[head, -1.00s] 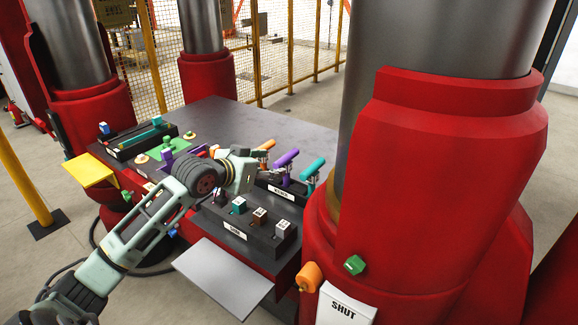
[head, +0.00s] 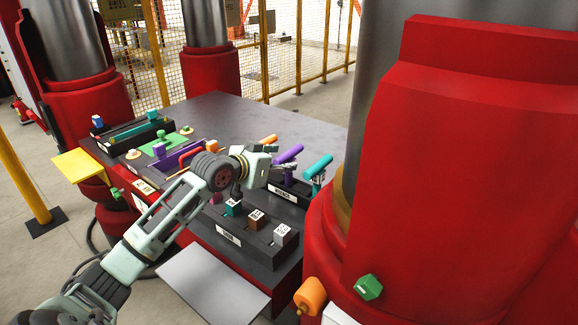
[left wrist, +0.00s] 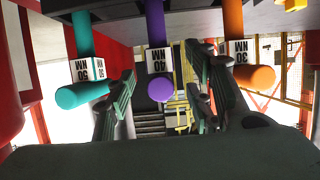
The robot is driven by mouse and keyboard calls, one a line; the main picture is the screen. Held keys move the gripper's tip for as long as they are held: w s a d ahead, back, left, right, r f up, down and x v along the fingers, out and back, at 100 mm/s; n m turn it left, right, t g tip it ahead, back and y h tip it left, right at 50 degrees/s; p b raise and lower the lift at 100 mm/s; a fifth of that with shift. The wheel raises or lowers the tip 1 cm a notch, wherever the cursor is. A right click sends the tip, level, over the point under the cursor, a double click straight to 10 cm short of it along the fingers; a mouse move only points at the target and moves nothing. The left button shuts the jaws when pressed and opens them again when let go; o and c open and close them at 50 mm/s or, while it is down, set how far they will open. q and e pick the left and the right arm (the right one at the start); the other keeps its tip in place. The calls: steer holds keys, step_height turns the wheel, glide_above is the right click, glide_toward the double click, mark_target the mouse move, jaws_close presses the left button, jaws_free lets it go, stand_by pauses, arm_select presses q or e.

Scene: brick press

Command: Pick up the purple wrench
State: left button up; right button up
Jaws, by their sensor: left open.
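The purple wrench (head: 289,153) is in a row on the press table, between a teal wrench (head: 319,166) and an orange wrench (head: 268,140). My left gripper (head: 264,163) is just left of the purple wrench, open and empty. In the left wrist view the purple wrench (left wrist: 160,88) shows end-on between the spread fingers of the left gripper (left wrist: 170,80). I cannot tell whether the fingers are around it or short of it. The teal wrench (left wrist: 82,94) is left of the fingers and the orange wrench (left wrist: 240,76) right. My right gripper is not in view.
A dark holder with labelled blocks (head: 256,219) stands at the table's front. A green pad (head: 163,147) and a purple tray (head: 178,157) lie left. A thick red column (head: 450,170) stands close on the right. The table's back (head: 235,115) is clear.

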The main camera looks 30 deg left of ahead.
mark_target(289, 160)
arm_select(q)
steer(key=p+x, duration=0.2)
steer(key=x, duration=0.2)
steer(key=shift+w, duration=0.2)
steer(key=shift+w+f, duration=0.15)
steer(key=shift+w, duration=0.1)
steer(key=shift+s, duration=0.15)
steer(key=shift+c, duration=1)
steer(key=c, duration=0.9)
jaws_close()
